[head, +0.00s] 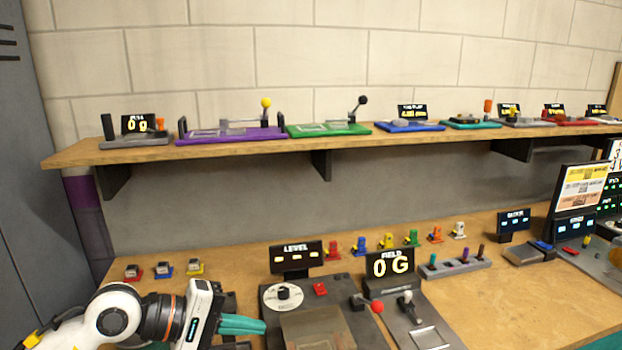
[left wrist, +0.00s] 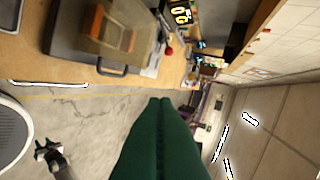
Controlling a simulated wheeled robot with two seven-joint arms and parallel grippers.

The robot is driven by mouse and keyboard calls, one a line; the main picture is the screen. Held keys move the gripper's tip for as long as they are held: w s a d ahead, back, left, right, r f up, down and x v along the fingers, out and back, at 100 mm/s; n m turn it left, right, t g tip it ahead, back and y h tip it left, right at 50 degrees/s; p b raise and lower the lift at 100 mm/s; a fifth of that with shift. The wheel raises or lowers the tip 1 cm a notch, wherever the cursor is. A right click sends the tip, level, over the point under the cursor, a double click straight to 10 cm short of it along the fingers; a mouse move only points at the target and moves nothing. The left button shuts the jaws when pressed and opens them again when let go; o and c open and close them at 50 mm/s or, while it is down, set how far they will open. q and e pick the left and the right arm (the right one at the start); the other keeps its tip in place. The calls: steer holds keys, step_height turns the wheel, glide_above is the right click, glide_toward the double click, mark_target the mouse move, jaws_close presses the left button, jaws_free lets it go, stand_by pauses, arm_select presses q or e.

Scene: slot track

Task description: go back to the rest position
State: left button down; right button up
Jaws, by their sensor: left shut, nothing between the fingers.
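My left gripper (head: 242,325) has teal fingers and sits at the lower left in the head view, over the front of the wooden table (head: 235,266). Its fingers are pressed together with nothing between them and point to the right, toward the LEVEL device. In the left wrist view the shut green fingers (left wrist: 162,135) stand in the lower middle, with floor and wall beyond them. My right gripper does not show clearly in the head view.
A wooden shelf (head: 130,155) with several devices runs above. A grey locker (head: 35,150) stands at left.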

arm_select(q)
steer(key=s+d+r+n+t+h, duration=0.3)
steer(key=r+n+t+h, duration=0.45)
steer(key=n, duration=0.85)
steer(key=w+a+f+n+t+y, duration=0.25)
steer(key=a+n+t+y, duration=0.2)
steer(key=n+y, duration=0.65)
steer(key=w+a+f+n+t+y, duration=0.1)
steer(key=a+f+n+t+y, duration=0.35)
steer(key=n, duration=1.15)
steer(key=s+a+f+n+g+y, duration=0.4)
steer(key=a+f+n+g+y, duration=0.15)
steer(key=f+n, duration=0.5)
steer(key=s+d+f+n+g+h, duration=0.1)
steer(key=s+f+n+g, duration=0.45)
steer(key=s+f, duration=0.35)
steer(key=s+f+n+g+h, duration=0.1)
steer(key=s+f+n+g, duration=0.3)
steer(key=s+f+g, duration=0.55)
steer(key=s+f+t, duration=0.1)
steer(key=s+f, duration=0.2)
steer(key=f, duration=2.1)
steer(key=s+a+f, duration=0.2)
steer(key=s+f, duration=1.3)
steer(key=s, duration=0.1)
steer(key=shift+a+f+g, duration=0.25)
steer(key=shift+a+g, duration=0.05)
steer(key=shift+g, duration=0.1)
